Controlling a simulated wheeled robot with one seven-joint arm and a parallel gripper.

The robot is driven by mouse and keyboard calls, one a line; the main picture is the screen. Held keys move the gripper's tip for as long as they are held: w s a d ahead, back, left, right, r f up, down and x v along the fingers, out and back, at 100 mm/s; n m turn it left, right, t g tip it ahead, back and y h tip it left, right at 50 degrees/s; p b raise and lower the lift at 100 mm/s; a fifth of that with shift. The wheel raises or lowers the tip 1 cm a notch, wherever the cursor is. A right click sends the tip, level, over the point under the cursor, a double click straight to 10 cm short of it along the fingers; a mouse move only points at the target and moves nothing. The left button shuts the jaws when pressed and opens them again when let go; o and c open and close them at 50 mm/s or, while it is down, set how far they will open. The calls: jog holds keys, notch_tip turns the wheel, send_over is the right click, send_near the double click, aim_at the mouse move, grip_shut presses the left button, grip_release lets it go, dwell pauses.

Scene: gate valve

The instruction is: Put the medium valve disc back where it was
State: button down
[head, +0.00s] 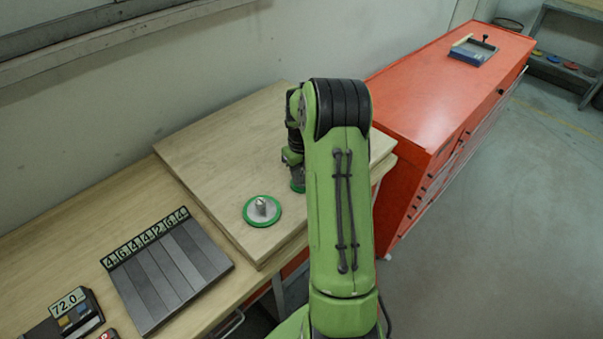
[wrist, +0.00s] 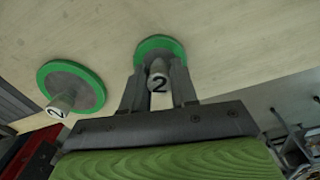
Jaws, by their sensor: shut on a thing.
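Two green-rimmed valve discs with grey faces and short stems are in view. One disc (head: 262,211) lies flat on the raised wooden board; in the wrist view it is at the left (wrist: 72,85), its stem marked 2. The other disc (wrist: 160,45) is between the fingers of my gripper (wrist: 160,80), which is shut on its stem, also marked 2. In the head view only a green edge of the held disc (head: 297,187) shows beside my arm. I cannot tell whether it touches the board, or which disc is the medium one.
The wooden board (head: 215,145) lies on a wooden bench (head: 70,225). A dark striped panel with number tiles (head: 165,270) and a device reading 72.0 (head: 75,310) are at the left. A red cabinet (head: 430,90) with a blue tray (head: 473,52) stands at the right.

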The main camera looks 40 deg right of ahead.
jog(key=shift+s+r, duration=0.1)
jog(key=c, duration=0.9)
grip_release()
jog(key=shift+f, duration=0.2)
jog(key=shift+o, duration=0.2)
jog(key=shift+r, duration=0.1)
notch_tip(320, 180, up, 12)
jog(key=r, duration=0.1)
jog(key=s+a+r+n+t+h, duration=0.1)
jog(key=s+a+r+n, duration=0.1)
jog(key=a+r+n, duration=0.3)
jog(key=s+a+r+n, duration=0.1)
jog(key=a+r+n, duration=0.1)
jog(key=a+n, duration=0.45)
jog(key=s+a+n+t, duration=0.2)
jog(key=s+a+n, duration=0.5)
jog(key=n, duration=0.6)
jog(key=s+a+n+t+y, duration=0.1)
jog(key=s+a+n+t, duration=0.1)
jog(key=s+a+n, duration=0.5)
jog(key=s+n, duration=0.3)
jog(key=n, duration=0.3)
jog(key=shift+a+t, duration=0.3)
jog(key=shift+a, duration=0.1)
